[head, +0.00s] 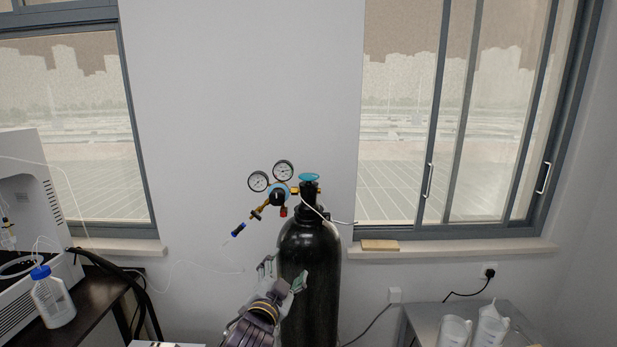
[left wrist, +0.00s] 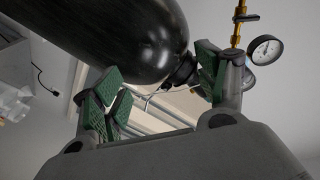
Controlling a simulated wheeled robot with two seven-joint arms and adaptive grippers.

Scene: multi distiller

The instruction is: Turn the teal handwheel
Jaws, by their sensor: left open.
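The teal handwheel (head: 309,177) sits on top of the tall black gas cylinder (head: 312,257) in the head view. A regulator (head: 277,194) with two round gauges is fixed to the valve, on the left of the handwheel. My left gripper (head: 281,276) is open and empty, in front of the cylinder's body and well below the handwheel. In the left wrist view the cylinder (left wrist: 125,35) and one gauge (left wrist: 266,49) show beyond my open green-padded fingers (left wrist: 160,95). I cannot make out the handwheel there. My right gripper is not in view.
A dark bench (head: 98,300) with a white machine (head: 30,220) and a blue-capped bottle (head: 52,297) stands at left. A metal table (head: 420,318) with white beakers (head: 488,327) stands at right. A thin white tube runs from the valve towards the window sill.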

